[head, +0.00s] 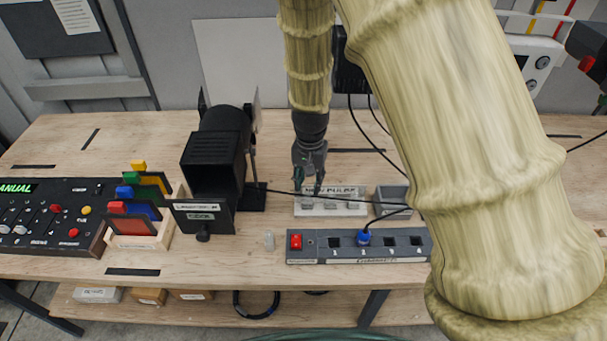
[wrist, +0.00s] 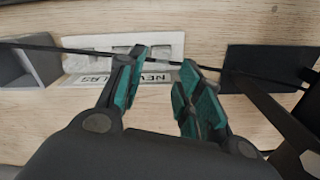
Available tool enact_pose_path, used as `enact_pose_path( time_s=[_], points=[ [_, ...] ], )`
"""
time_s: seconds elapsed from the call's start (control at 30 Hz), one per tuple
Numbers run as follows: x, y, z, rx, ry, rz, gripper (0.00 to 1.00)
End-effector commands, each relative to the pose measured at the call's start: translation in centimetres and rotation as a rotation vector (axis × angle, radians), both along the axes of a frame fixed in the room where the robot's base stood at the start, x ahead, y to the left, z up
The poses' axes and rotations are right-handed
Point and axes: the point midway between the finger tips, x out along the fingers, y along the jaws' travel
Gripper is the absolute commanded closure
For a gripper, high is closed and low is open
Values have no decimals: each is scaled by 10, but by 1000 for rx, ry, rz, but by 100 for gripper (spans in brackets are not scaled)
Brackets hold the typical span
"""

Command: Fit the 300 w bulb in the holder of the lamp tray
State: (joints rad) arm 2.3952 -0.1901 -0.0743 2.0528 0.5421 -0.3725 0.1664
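My gripper (head: 312,188) is above the white "NEW BULBS" tray (head: 300,211), pointing down. In the wrist view my gripper (wrist: 164,60) has its teal fingers apart, with nothing seen between them. The tray (wrist: 82,72) lies beyond the fingertips and shows several pale recesses. Its bulbs are too small and blurred to tell apart, so I cannot pick out the 300 w one. A small clear bulb-like piece (head: 269,240) stands on the bench left of the power strip. The black lamp (head: 212,150) has a labelled front part (head: 203,216), apparently its tray; the holder is not visible.
A power strip (head: 300,257) with a red switch and blue plug lies in front. A grey bin (head: 393,197) is right of the bulb tray. A black cable (head: 280,191) crosses near my gripper. Colour filters (head: 140,215) and a control desk (head: 50,215) are at left.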

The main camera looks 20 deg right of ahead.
Motion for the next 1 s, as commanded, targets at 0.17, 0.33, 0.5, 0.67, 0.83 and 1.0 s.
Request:
enact_pose_path(
  time_s=[0.17,0.33,0.5,0.67,0.83,1.0],
  points=[
    [14,1,-33,0,12,1,65],
    [20,2,-57,-1,19,5,65],
    [20,1,-76,-1,14,3,65],
    [21,2,-93,0,17,3,65],
    [19,2,-101,-1,20,3,65],
    [18,1,-102,-1,21,2,65]
  ],
)
